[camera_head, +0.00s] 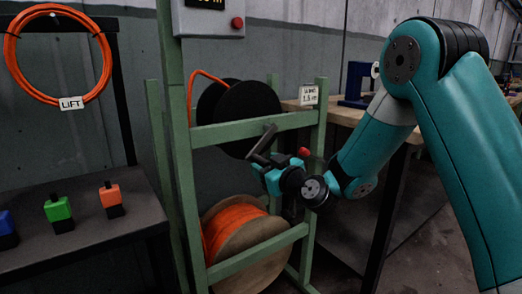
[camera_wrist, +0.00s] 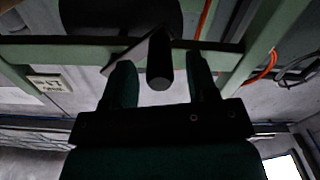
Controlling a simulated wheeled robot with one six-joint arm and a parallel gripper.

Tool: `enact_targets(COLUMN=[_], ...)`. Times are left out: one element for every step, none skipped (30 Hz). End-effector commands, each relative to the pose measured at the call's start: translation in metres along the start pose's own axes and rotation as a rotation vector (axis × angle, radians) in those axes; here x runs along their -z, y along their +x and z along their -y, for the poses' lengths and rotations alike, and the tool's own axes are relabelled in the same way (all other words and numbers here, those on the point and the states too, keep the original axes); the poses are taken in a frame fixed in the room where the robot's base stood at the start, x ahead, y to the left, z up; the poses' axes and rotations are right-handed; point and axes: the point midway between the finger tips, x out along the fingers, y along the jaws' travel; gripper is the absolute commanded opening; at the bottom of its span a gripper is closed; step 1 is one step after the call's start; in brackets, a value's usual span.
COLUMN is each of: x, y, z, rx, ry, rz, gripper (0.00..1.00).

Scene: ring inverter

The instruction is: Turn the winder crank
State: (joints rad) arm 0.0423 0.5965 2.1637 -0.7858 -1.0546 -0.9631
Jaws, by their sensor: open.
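The winder crank (camera_head: 262,142) shows in the head view as a dark bar and handle in front of the green frame, beside the black reel (camera_head: 250,112). In the wrist view its dark round grip (camera_wrist: 159,68) points towards the camera, with a flat grey crank arm (camera_wrist: 128,54) running off to its left. My gripper (camera_head: 270,170) is just below the crank in the head view. In the wrist view my gripper (camera_wrist: 162,80) is open, with one finger on each side of the grip and visible gaps between. My gripper hides part of the frame.
A spool of orange cable (camera_head: 240,235) sits low in the green frame (camera_head: 180,170). A wooden workbench (camera_head: 350,115) stands to the right. A dark table (camera_head: 90,235) with blue, green and orange clips is at left. A grey control box (camera_head: 208,18) hangs above.

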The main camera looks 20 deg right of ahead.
Motion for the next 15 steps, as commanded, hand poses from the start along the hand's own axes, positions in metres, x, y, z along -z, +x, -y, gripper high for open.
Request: enact_targets(x=[0.003,0.003,0.002,0.002,0.001,0.001,0.001,0.001,0.000,0.000,0.000,-0.001,-0.001,-0.001,-0.001], y=[0.007,0.011,0.015,0.017,0.019,0.021,0.022,0.023,0.024,0.024,0.024,0.024,0.024,0.024,0.024], z=[0.000,0.000,0.000,0.000,0.000,0.000,0.000,0.000,0.000,0.000,-0.001,-0.001,0.000,0.000,0.000], rx=[0.002,0.002,0.002,0.002,0.001,0.000,0.000,-0.001,-0.001,-0.001,-0.001,-0.001,-0.001,-0.001,-0.001], ry=[-0.002,-0.001,-0.001,0.000,-0.001,-0.001,0.000,0.001,0.001,0.000,0.000,0.000,0.000,0.000,0.000], rz=[0.000,-0.001,0.000,0.000,0.000,0.000,0.000,-0.001,-0.001,0.000,0.000,0.000,0.000,0.000,0.000], gripper=[0.53,0.53,0.53,0.53,0.53,0.53,0.53,0.53,0.53,0.53,0.53,0.53,0.53,0.53,0.53])
